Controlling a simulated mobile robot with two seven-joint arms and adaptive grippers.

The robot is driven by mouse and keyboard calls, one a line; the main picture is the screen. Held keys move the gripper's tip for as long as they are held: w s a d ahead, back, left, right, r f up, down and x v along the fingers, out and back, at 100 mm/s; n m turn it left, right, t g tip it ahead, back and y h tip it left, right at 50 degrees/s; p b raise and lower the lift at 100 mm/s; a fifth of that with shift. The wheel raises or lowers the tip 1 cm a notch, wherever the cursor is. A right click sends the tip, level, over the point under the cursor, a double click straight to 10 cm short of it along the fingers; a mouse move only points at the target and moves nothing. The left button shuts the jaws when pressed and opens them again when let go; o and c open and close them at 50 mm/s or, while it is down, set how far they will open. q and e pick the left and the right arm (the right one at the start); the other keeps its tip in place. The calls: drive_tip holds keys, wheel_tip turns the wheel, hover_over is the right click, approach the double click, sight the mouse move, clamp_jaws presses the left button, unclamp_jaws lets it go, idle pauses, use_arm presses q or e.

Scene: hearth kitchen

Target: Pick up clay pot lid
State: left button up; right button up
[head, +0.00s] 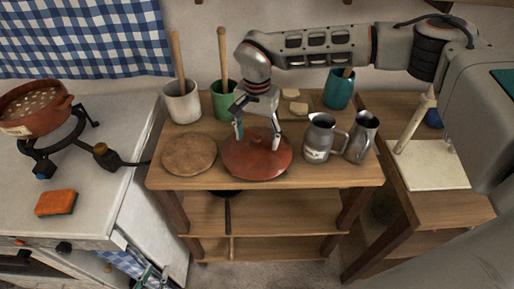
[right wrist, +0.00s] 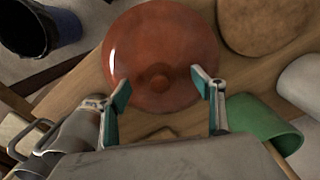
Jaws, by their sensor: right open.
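The clay pot lid (head: 258,160) is a round reddish-brown disc lying on the wooden table, near its front edge. In the right wrist view the lid (right wrist: 155,40) shows its small knob, which is just ahead of and between the fingertips. My right gripper (head: 257,136) is open and empty, pointing down over the lid's back part; its fingers (right wrist: 162,90) are spread on either side of the knob. I cannot tell if they touch the lid. My left gripper (head: 150,276) is only partly seen at the bottom left, away from the lid.
A round wooden board (head: 189,153) lies left of the lid. Metal jugs (head: 320,138) stand right of it. A white crock (head: 183,103) and a green crock (head: 224,100) stand behind. A clay pot (head: 35,108) sits on the stove at left.

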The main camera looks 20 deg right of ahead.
drive_tip(key=shift+f, duration=0.25)
drive_tip(key=c, duration=1.6)
drive_tip(key=shift+s, duration=0.1)
clamp_jaws()
